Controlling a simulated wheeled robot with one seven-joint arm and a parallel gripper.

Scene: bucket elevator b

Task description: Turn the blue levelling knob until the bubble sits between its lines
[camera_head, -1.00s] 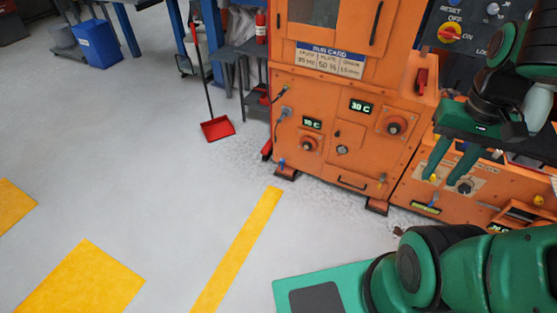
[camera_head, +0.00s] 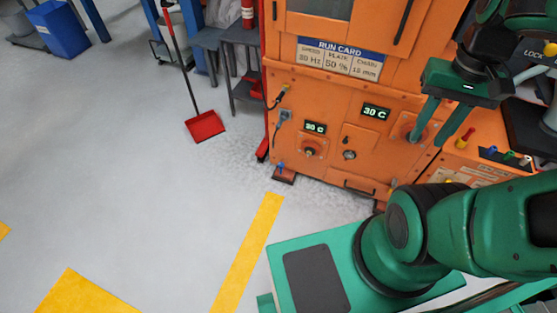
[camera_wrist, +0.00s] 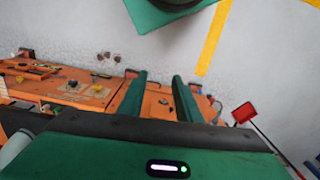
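A small blue knob (camera_head: 281,168) stands at the left front foot of the orange machine (camera_head: 365,155) in the head view. I cannot tell whether it is the levelling knob. No bubble vial can be made out now; my arm covers the machine's lower right part. My gripper (camera_head: 427,142) is raised at the machine's right side, its two green fingers apart and pointing down, overlapping a round dial (camera_head: 408,128). It holds nothing. In the wrist view the open fingers (camera_wrist: 160,77) frame part of the orange front, with empty space between them.
A red dustpan (camera_head: 205,126) stands on the floor left of the machine, near a grey side table (camera_head: 243,62). A blue bin (camera_head: 57,28) is at the back left. Coloured handles (camera_head: 493,152) stick up at the right. The floor at left, with yellow markings (camera_head: 247,250), is clear.

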